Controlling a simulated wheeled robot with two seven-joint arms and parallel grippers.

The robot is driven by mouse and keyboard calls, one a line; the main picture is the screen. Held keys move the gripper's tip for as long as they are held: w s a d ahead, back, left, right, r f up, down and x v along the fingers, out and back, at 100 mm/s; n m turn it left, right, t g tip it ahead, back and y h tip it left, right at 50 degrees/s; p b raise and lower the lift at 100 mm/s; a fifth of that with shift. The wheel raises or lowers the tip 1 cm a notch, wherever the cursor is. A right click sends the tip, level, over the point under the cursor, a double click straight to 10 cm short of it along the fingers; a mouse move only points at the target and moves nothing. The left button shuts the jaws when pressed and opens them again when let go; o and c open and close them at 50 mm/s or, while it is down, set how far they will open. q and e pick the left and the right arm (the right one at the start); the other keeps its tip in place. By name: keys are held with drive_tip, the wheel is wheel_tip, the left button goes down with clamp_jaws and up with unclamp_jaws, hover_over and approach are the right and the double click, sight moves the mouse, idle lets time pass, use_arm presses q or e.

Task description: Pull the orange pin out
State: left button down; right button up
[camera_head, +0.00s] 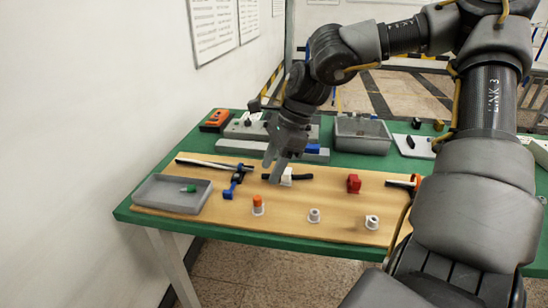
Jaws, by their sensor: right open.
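The orange pin (257,200) stands upright in a white round holder (258,209) near the front edge of the wooden board, left of centre. My right gripper (275,174) hangs open and empty above the board, fingers pointing down. It is behind and slightly right of the pin in the picture, beside a white block with black arms (287,177). I cannot tell whether it touches that block. My left gripper is not in view.
Two more white holders (314,215) and (372,222) stand right of the pin. A blue tool (235,181) and a grey tray (160,193) with a green piece lie left. A red block (353,183) stands to the right.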

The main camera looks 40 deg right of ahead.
sight(259, 197)
drive_tip(key=x, duration=0.8)
drive_tip(key=shift+a+f, duration=0.15)
drive_tip(key=shift+f, duration=0.2)
clamp_jaws()
